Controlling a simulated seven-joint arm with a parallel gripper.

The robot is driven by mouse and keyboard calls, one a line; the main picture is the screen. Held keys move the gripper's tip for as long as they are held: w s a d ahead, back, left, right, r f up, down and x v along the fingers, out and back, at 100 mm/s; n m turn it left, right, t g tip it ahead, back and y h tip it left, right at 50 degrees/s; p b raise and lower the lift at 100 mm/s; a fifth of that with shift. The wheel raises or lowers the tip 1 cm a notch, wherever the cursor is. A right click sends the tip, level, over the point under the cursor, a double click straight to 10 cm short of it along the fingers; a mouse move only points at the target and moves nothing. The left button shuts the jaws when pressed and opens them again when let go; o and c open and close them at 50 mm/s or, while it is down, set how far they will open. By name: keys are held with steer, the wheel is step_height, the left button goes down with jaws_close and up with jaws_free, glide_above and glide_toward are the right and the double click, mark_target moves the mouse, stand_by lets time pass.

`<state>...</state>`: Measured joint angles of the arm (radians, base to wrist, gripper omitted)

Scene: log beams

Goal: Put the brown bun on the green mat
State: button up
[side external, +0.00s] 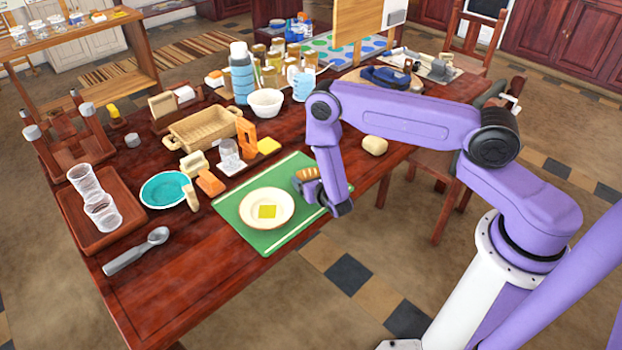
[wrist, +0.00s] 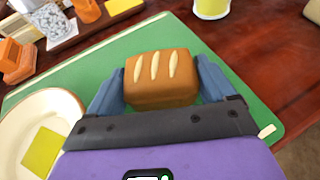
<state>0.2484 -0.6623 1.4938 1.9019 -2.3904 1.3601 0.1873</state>
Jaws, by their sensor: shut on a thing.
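The brown bun (wrist: 161,82) has pale slashes on top and sits between the two fingers of my gripper (wrist: 160,90) in the wrist view. My gripper is shut on it. In the side view the bun (side external: 306,174) and my gripper (side external: 308,185) are over the right part of the green mat (side external: 268,242). The mat (wrist: 215,40) also fills the area behind the bun in the wrist view. Whether the bun touches the mat is hidden by my gripper.
A cream plate (side external: 287,218) with a yellow square (side external: 267,211) lies on the mat, left of my gripper. A pale bun (side external: 374,145) lies on the table to the right. A glass (side external: 229,155), orange blocks and a basket (side external: 203,127) stand behind the mat.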

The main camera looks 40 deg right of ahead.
steer(key=shift+f, duration=0.1)
steer(key=o, duration=0.9)
steer(key=v, duration=1.2)
steer(key=shift+d+r, duration=0.1)
steer(key=shift+r, duration=0.15)
steer(key=s+d+r+m+g+h, duration=0.25)
steer(key=r+m, duration=0.35)
steer(key=r, duration=0.3)
steer(key=s+d+r+m+g+h, duration=0.25)
steer(key=r+m, duration=0.25)
steer(key=r, duration=0.3)
steer(key=s+a+r+m+g+y, duration=0.2)
steer(key=s+y, duration=0.1)
steer(key=s, duration=0.4)
steer(key=s+a+r+m+g+y, duration=0.2)
steer(key=s+r+m+g+y, duration=0.1)
steer(key=s, duration=0.4)
steer(key=s+a+r+m+g+y, duration=0.2)
steer(key=s+r+y, duration=0.1)
steer(key=s, duration=0.4)
steer(key=shift+s+a+r+m+y, duration=0.15)
steer(key=shift+m+y, duration=0.25)
steer(key=shift+y, duration=0.5)
